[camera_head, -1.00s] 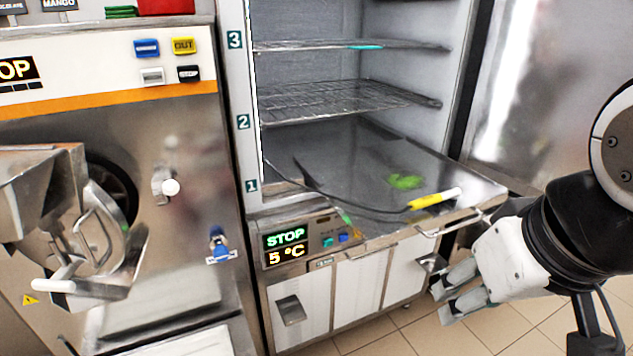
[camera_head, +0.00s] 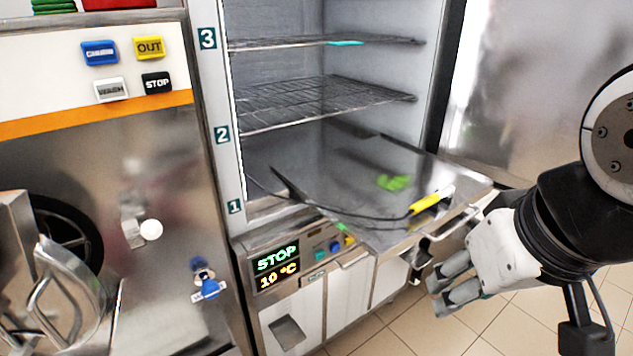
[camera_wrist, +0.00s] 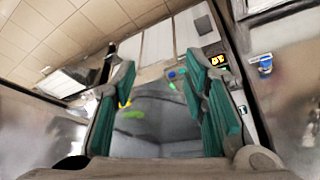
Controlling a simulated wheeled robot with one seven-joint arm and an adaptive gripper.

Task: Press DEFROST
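The freezer cabinet's small control panel (camera_head: 300,258) carries a lit display (camera_head: 276,264) reading STOP and 10 °C. Beside the display is a row of small buttons: teal (camera_head: 320,254), blue (camera_head: 335,247) and yellow (camera_head: 350,240). Their labels are too small to read, so I cannot tell which is DEFROST. The panel also shows between and behind my fingers in the wrist view. My gripper (camera_head: 442,288) is empty, right of the panel and apart from it. In the wrist view its teal-padded fingers (camera_wrist: 158,70) are spread apart.
A steel tray (camera_head: 340,190) juts from the open cabinet, with a yellow-handled probe (camera_head: 430,202) and its cable on it. A machine at left has larger buttons, including OUT (camera_head: 149,47) and STOP (camera_head: 157,83). Tiled floor (camera_head: 505,315) is clear at lower right.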

